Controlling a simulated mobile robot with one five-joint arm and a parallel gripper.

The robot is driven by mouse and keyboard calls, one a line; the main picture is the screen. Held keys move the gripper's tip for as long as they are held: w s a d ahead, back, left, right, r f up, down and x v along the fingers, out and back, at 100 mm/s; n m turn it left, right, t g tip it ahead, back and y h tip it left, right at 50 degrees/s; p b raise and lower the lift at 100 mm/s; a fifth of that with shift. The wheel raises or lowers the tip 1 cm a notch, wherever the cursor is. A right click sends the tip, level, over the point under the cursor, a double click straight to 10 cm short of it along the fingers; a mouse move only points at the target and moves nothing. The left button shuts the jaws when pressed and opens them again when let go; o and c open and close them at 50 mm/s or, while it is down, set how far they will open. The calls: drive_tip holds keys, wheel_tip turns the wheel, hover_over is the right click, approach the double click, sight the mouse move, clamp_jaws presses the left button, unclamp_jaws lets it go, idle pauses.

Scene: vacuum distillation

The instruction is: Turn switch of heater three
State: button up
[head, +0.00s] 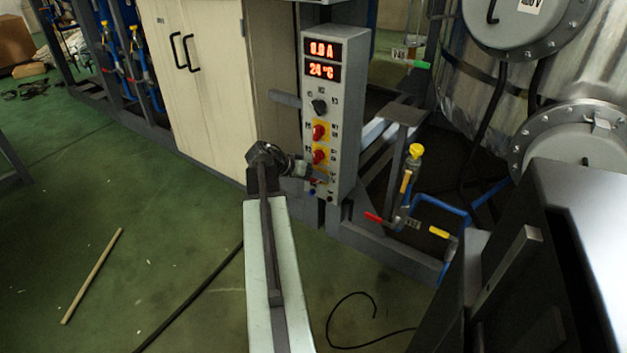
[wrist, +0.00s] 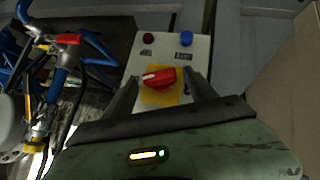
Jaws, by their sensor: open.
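The grey control panel (head: 345,120) carries a black knob (head: 319,106) and two red switches on yellow plates, an upper one (head: 319,132) and a lower one (head: 319,156). My gripper (head: 312,174) is at the panel's lower front, just below the lower red switch in the head view. In the wrist view a red switch (wrist: 158,77) with a white line lies between the fingers of my open gripper (wrist: 163,80). The fingers stand either side of it; contact cannot be told. The labels are too small to read, so which switch is heater three is unclear.
Valves and blue pipes (head: 440,205) stand right of the panel. A beige cabinet (head: 195,75) stands left.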

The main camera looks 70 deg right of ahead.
drive_tip(key=c, duration=1.4)
drive_tip(key=m+t, duration=0.1)
drive_tip(key=s+t+p, duration=0.1)
drive_tip(key=t, duration=0.1)
drive_tip(key=shift+a+r+m+h, duration=0.1)
drive_tip(key=shift+a+m+h, duration=0.05)
drive_tip(key=shift+m+h, duration=0.25)
drive_tip(key=o, duration=1.4)
drive_tip(key=shift+w, duration=0.1)
drive_tip(key=shift+r, duration=0.1)
drive_tip(key=p+v, duration=0.5)
drive_tip(key=v, duration=0.2)
drive_tip(key=shift+a+r+p, duration=0.25)
drive_tip(key=shift+p, duration=0.15)
